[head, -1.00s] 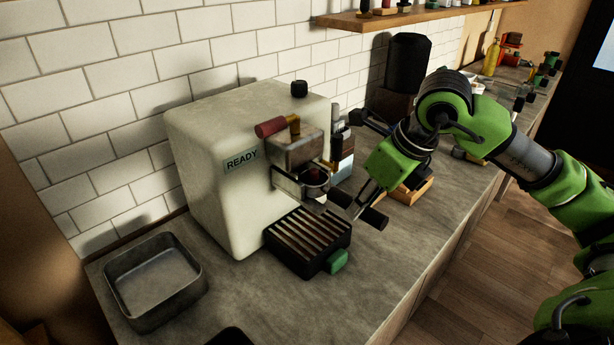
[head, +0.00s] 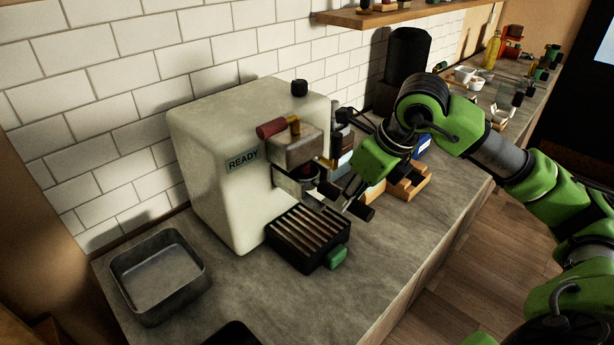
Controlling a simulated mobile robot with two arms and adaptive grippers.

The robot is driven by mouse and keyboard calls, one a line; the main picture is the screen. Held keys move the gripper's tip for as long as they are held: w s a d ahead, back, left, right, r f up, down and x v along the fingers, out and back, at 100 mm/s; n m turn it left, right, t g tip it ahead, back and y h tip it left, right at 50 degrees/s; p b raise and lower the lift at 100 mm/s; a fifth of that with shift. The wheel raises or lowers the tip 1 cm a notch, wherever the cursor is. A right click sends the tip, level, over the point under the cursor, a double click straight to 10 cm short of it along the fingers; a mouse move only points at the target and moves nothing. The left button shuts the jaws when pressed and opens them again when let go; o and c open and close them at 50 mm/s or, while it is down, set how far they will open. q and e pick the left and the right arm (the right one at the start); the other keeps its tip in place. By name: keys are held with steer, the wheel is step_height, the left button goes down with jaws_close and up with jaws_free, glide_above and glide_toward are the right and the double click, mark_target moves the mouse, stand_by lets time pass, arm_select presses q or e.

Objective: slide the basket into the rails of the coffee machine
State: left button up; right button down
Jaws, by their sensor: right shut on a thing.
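The coffee machine (head: 205,180), a cream box with a READY label, stands on the counter against the tiled wall. Its metal front block (head: 297,150) has rails (head: 290,186) below it. The basket (head: 326,187) is at the rails, its dark handle (head: 362,210) sticking out to the lower right. How far it sits in the rails is hard to tell, as metal parts overlap there. My right gripper (head: 349,193) is shut on the basket, by its handle, in front of the machine. My left gripper is not in view.
A slatted drip tray (head: 308,238) with a green block (head: 337,257) lies below the rails. A grey metal pan (head: 160,275) stands at left. Wooden blocks (head: 407,188) and a black grinder (head: 407,58) stand behind my right gripper.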

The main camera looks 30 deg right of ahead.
mark_target(336, 190)
steer(key=shift+w+r, duration=0.1)
steer(key=shift+w, duration=0.15)
steer(key=shift+w+a+p, duration=0.25)
steer(key=shift+w+p, duration=0.25)
steer(key=shift+w, duration=0.2)
steer(key=shift+w+a+p, duration=0.2)
steer(key=shift+w+p, duration=0.3)
steer(key=shift+w, duration=0.15)
steer(key=c, duration=2)
jaws_free()
steer(key=o, duration=0.3)
steer(key=shift+w+a, duration=0.1)
steer(key=shift+w, duration=0.1)
steer(key=shift+s+f, duration=0.1)
steer(key=shift+f, duration=0.1)
steer(key=shift+r, duration=0.15)
steer(key=v, duration=1.2)
